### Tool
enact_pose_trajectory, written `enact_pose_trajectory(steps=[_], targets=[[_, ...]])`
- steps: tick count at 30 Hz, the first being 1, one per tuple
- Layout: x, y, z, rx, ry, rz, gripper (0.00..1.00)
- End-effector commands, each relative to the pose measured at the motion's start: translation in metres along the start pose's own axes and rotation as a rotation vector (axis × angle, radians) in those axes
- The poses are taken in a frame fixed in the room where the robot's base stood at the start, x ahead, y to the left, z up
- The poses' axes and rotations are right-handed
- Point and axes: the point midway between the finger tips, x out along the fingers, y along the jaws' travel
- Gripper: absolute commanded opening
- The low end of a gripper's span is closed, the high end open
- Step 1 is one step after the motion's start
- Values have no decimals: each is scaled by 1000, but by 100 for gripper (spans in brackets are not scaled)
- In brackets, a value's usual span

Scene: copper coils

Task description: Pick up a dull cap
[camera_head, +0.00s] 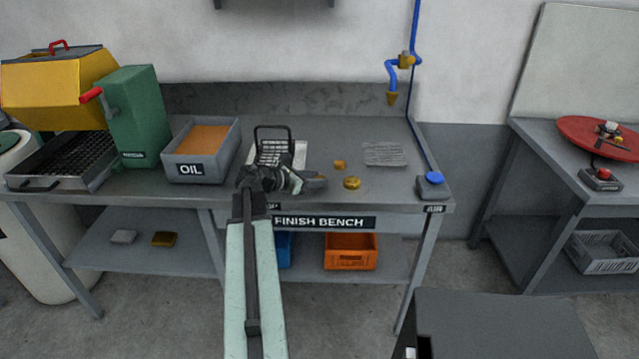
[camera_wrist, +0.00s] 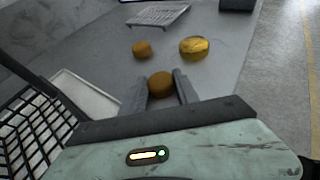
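My gripper (camera_wrist: 161,80) has its two fingers on either side of a dull brown-orange cap (camera_wrist: 160,85), which fills the space between the fingertips. In the head view the gripper (camera_head: 312,180) is low over the finish bench, with this cap (camera_head: 319,178) at its tip. I cannot tell whether the cap is clear of the bench top. A second dull cap (camera_wrist: 142,49) lies on the bench just beyond; it also shows in the head view (camera_head: 339,164). A shiny gold cap (camera_wrist: 194,46) lies to its right, also in the head view (camera_head: 351,183).
A black wire rack (camera_head: 272,146) on a pale tray stands beside my gripper. An oil bin (camera_head: 205,166) is on the left of the bench (camera_head: 400,185). A grey ribbed plate (camera_head: 384,154) lies at the right, below a hanging blue hose with a nozzle (camera_head: 392,97).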

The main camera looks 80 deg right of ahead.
Motion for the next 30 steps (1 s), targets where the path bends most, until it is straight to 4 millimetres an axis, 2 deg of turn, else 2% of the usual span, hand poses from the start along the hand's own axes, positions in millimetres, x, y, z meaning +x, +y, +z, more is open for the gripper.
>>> enact_pose_trajectory(steps=[2, 11, 22, 24, 30], targets=[[0, 0, 0, 0, 0, 0, 0], [-2, 0, 3, 0, 0, 1, 0], [-20, 0, 39, -1, 0, 2, 0], [-35, -3, 27, -2, 0, 4, 0], [-85, -9, 12, -3, 0, 6, 0]])
